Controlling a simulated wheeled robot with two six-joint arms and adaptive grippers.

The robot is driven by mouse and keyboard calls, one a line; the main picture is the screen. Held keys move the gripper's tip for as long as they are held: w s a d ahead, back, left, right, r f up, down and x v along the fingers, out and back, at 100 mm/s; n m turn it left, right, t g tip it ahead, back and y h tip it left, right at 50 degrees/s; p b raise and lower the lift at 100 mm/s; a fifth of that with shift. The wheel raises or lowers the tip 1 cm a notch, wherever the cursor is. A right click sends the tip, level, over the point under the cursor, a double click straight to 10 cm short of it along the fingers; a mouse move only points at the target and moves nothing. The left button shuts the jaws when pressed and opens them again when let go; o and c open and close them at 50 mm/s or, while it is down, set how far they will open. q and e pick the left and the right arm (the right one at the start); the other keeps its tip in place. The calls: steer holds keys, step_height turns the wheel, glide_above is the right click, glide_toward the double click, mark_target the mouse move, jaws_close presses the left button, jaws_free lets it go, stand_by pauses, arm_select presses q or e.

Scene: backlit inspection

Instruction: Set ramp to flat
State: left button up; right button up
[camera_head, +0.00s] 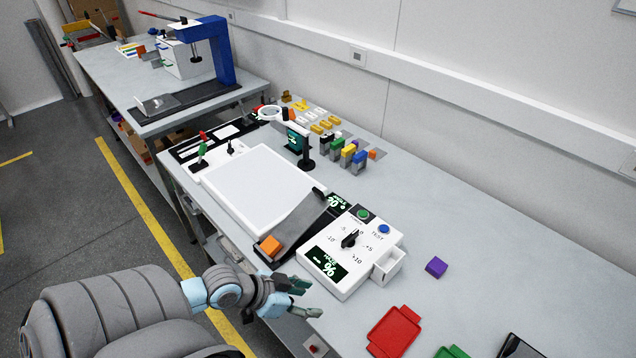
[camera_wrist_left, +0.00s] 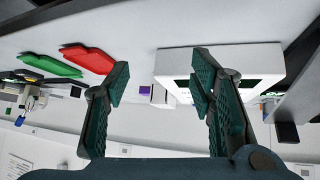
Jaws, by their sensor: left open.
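The ramp (camera_head: 300,222) is a dark grey board, its near end by the front edge of the bench. An orange block (camera_head: 270,245) sits near that end. Beside it stands a white control box (camera_head: 325,240) with a black knob (camera_head: 349,239) among marks from -10 to +10, a green button (camera_head: 363,214), a blue button (camera_head: 384,229) and a dark display. My left gripper (camera_head: 303,298) is open and empty in front of the box, apart from it. The left wrist view shows its spread fingers (camera_wrist_left: 157,88) with the white box (camera_wrist_left: 240,60) behind one finger.
A small open drawer (camera_head: 388,266) sticks out from the box's right side. A purple cube (camera_head: 436,267), a red tray (camera_head: 395,332) and a green tray (camera_head: 452,352) lie to the right. A white panel (camera_head: 265,187) lies left of the ramp. The bench's back right is clear.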

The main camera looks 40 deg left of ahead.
arm_select(q)
steer(key=w+a+r+n+t, duration=0.1)
steer(key=w+a+r+t, duration=0.25)
steer(key=w+a, duration=0.45)
steer(key=n+t+y, duration=0.2)
steer(key=y, duration=0.1)
glide_toward(318, 189)
steer(key=b+x, duration=0.3)
steer(key=b, duration=0.1)
steer(key=shift+s+f+b, duration=0.1)
steer(key=shift+f+b, duration=0.1)
steer(key=shift+b, duration=0.15)
steer(key=b+x, duration=0.1)
steer(key=x, duration=0.6)
steer(key=shift+r, duration=0.15)
steer(key=shift+w, duration=0.2)
arm_select(e)
step_height(318, 189, down, 6)
steer(key=shift+a+r, duration=0.1)
steer(key=shift+a, duration=0.05)
arm_select(q)
jaws_close()
